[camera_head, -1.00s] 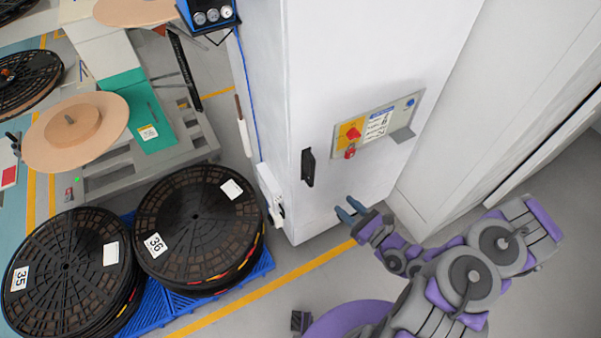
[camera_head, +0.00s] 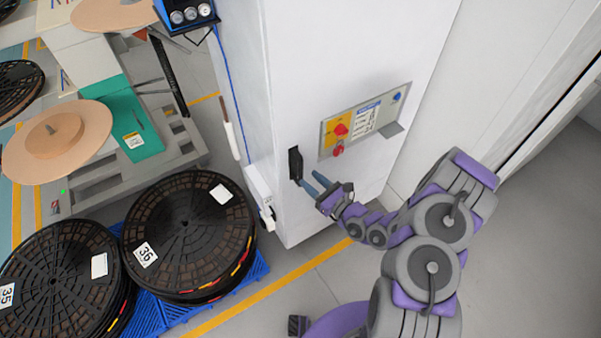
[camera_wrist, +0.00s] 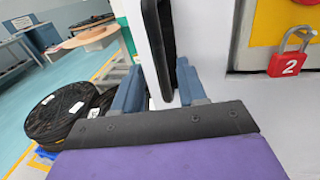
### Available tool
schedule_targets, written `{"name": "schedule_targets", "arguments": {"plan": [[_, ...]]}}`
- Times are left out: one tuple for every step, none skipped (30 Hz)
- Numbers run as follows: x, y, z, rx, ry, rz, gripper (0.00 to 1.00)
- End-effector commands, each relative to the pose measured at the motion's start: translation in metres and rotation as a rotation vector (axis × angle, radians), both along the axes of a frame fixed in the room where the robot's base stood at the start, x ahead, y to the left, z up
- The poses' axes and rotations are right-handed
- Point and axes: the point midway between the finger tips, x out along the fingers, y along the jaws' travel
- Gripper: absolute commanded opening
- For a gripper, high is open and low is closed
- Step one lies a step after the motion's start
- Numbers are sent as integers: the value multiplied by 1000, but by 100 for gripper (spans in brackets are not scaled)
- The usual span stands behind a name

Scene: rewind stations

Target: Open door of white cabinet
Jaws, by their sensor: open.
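The white cabinet (camera_head: 345,60) stands upright in the middle of the head view, its front door face turned toward my arm. A black handle (camera_head: 295,164) sits near the left edge of that face, and the door looks closed. My gripper (camera_head: 309,183) is open, with its blue fingertips at the lower part of the handle. In the wrist view, the black handle (camera_wrist: 166,45) runs down between the two blue fingers of my gripper (camera_wrist: 160,85). I cannot tell whether the fingers touch it.
A control panel (camera_head: 362,122) with a red switch and padlock (camera_wrist: 291,53) is right of the handle. Black reels (camera_head: 190,235) are stacked on a blue pallet (camera_head: 150,312) left of the cabinet. Grey floor (camera_head: 545,240) is clear at right.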

Motion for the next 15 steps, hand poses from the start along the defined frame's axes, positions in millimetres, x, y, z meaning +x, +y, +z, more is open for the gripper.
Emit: {"name": "schedule_targets", "arguments": {"plan": [[5,8,-1,-2,-4,5,41],[9,11,-1,-4,-4,5,41],[13,16,-1,-3,-4,5,41],[16,19,-1,-2,-4,4,41],[19,22,0,-2,-5,4,41],[22,26,0,-2,-5,3,41],[25,28,0,-3,-4,3,41],[27,31,0,-2,-4,3,41],[30,33,-1,-4,-4,2,41],[32,35,0,-4,-4,2,41],[34,37,0,-4,-4,2,41],[36,38,0,-2,-4,1,41],[37,39,0,-1,-3,0,41],[38,39,0,-1,-2,0,41],[39,40,0,-1,-2,-1,41]]}}
